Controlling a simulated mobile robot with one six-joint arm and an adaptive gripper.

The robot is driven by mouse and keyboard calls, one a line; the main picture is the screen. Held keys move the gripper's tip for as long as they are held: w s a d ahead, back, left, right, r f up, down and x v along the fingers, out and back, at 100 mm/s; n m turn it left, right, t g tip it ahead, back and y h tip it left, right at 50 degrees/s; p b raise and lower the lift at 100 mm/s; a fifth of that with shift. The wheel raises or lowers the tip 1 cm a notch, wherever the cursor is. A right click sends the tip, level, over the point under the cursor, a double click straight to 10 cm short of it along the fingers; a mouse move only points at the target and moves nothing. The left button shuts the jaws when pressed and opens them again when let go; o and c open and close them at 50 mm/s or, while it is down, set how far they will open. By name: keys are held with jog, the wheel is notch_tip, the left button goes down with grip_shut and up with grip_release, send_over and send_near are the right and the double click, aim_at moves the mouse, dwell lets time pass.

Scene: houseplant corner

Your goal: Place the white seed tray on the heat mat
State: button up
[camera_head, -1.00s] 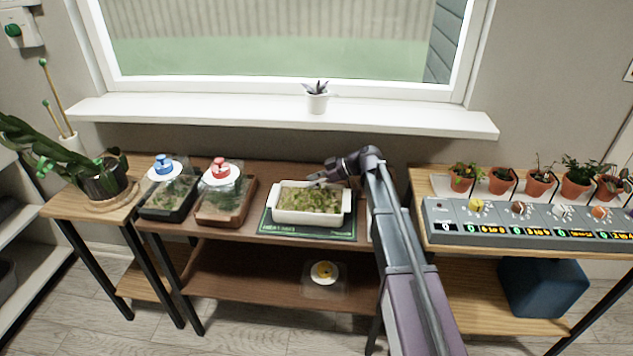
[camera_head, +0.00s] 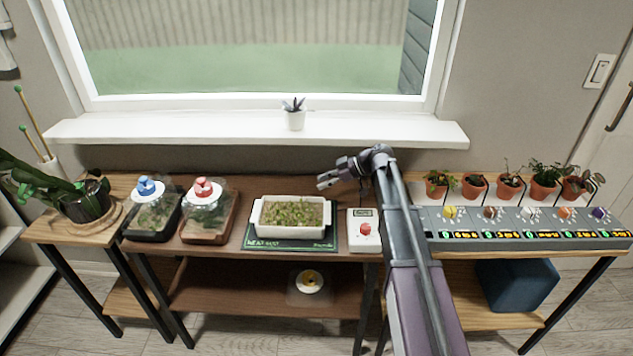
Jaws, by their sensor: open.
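The white seed tray (camera_head: 262,231), filled with green seedlings, rests on the dark green heat mat (camera_head: 330,246). The mat lies on the right part of the brown shelf table, and its border shows around the tray. My gripper (camera_head: 322,182) is open and empty, to the upper right of the tray and apart from it. A white controller box (camera_head: 363,244) with a red knob and a small display stands just right of the mat.
Two lidded propagators stand left of the mat, one with a blue knob (camera_head: 148,188), one with a red knob (camera_head: 203,190). A grey control panel (camera_head: 530,240) and several potted plants (camera_head: 543,182) are on the right table. A small pot (camera_head: 295,118) stands on the windowsill.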

jog(key=shift+d+r, duration=0.3)
jog(key=shift+d, duration=0.3)
